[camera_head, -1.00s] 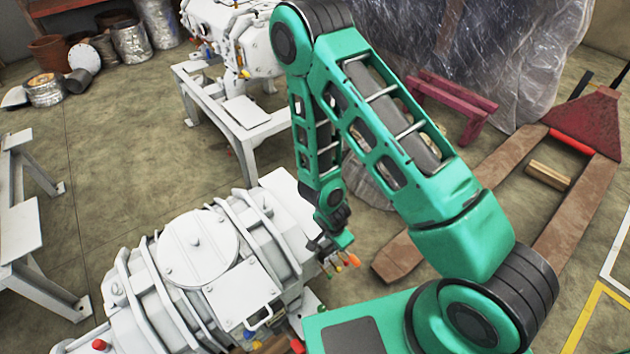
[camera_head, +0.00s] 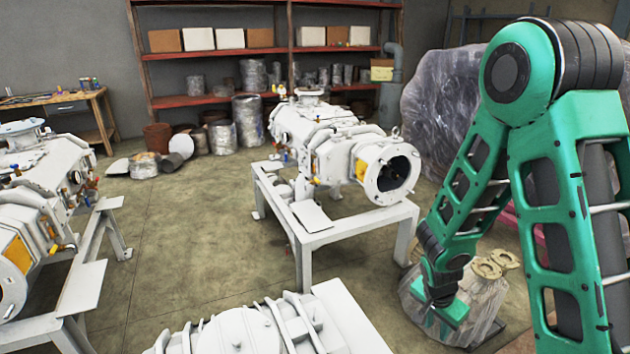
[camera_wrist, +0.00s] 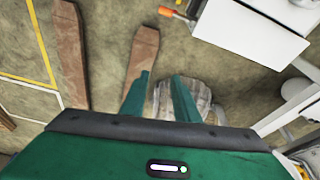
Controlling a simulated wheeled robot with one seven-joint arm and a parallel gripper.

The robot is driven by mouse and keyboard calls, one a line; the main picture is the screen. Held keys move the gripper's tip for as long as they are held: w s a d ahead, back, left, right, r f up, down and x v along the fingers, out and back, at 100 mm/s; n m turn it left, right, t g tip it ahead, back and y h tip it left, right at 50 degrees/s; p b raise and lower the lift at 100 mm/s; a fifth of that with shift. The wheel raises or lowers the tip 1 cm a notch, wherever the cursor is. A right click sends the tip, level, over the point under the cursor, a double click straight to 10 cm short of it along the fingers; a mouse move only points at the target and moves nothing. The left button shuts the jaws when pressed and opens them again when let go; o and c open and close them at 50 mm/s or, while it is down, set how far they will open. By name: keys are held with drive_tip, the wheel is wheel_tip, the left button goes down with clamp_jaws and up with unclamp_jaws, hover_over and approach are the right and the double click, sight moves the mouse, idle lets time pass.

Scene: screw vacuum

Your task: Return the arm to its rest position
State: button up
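My green arm fills the right side of the head view, folded down at the elbow. My gripper (camera_head: 443,312) hangs low at the arm's end, in front of a plastic-wrapped bundle on the floor. In the wrist view my gripper (camera_wrist: 158,92) shows two green fingers standing apart with nothing held between them. The nearest white vacuum machine (camera_head: 255,332) is at the bottom of the head view, cut off by the frame, to the left of my gripper and apart from it.
A white machine on a stand (camera_head: 340,150) is at the centre back, another white machine (camera_head: 45,190) at the left. The wrapped bundle (camera_head: 482,308) is close to my gripper. In the wrist view brown forks (camera_wrist: 140,55) lie on the floor. Open floor (camera_head: 190,235) lies between the stands.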

drive_tip(key=s+d+r+n+g+y, duration=0.1)
drive_tip(key=s+d+r, duration=0.4)
drive_tip(key=s+r, duration=0.4)
drive_tip(key=s+d+r+n+g+y, duration=0.15)
drive_tip(key=s+d+r, duration=0.4)
drive_tip(key=r, duration=0.65)
drive_tip(key=s+r+n, duration=0.2)
drive_tip(key=s+r, duration=0.2)
drive_tip(key=s, duration=0.5)
drive_tip(key=shift+s+a+r+t, duration=0.15)
drive_tip(key=shift+s+a+t, duration=0.1)
drive_tip(key=shift+a+t, duration=0.2)
